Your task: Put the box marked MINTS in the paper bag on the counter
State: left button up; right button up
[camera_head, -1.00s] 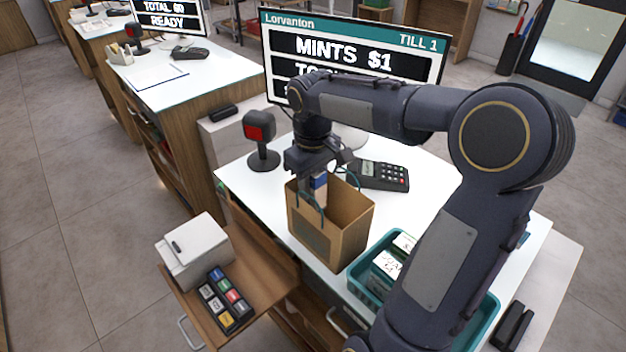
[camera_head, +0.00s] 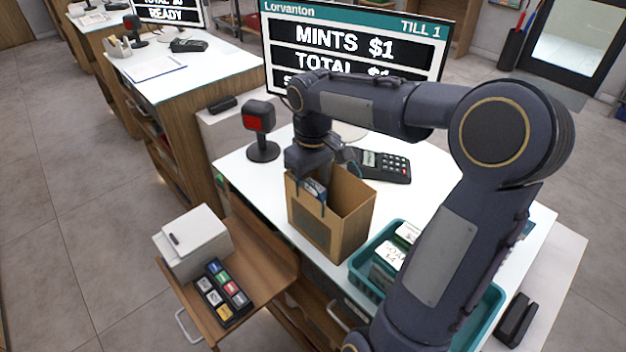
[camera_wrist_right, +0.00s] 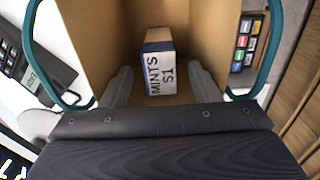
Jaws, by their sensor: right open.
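The paper bag (camera_head: 345,215) stands upright and open on the white counter, and its brown walls and teal handles also show in the right wrist view (camera_wrist_right: 215,25). The MINTS box (camera_wrist_right: 159,66), white with blue and brown parts, is inside the bag in the right wrist view, its "MINTS $1" face toward the camera. My right gripper (camera_wrist_right: 160,88) is open, its fingers on either side of the box with gaps visible. In the head view my right gripper (camera_head: 313,187) reaches down into the bag mouth, and the box is hidden. My left gripper is not in view.
A teal basket (camera_head: 362,268) with other boxes stands right of the bag, partly behind my arm. A card terminal (camera_head: 383,165), a scanner (camera_head: 261,130) and the till screen (camera_head: 355,45) are behind. An open drawer (camera_head: 262,270) juts out in front.

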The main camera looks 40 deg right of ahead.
notch_tip(320, 180, up, 8)
jog(key=shift+f, duration=0.15)
notch_tip(320, 180, up, 7)
jog(key=p, duration=0.6)
jog(key=shift+p, duration=0.4)
dwell(0.5)
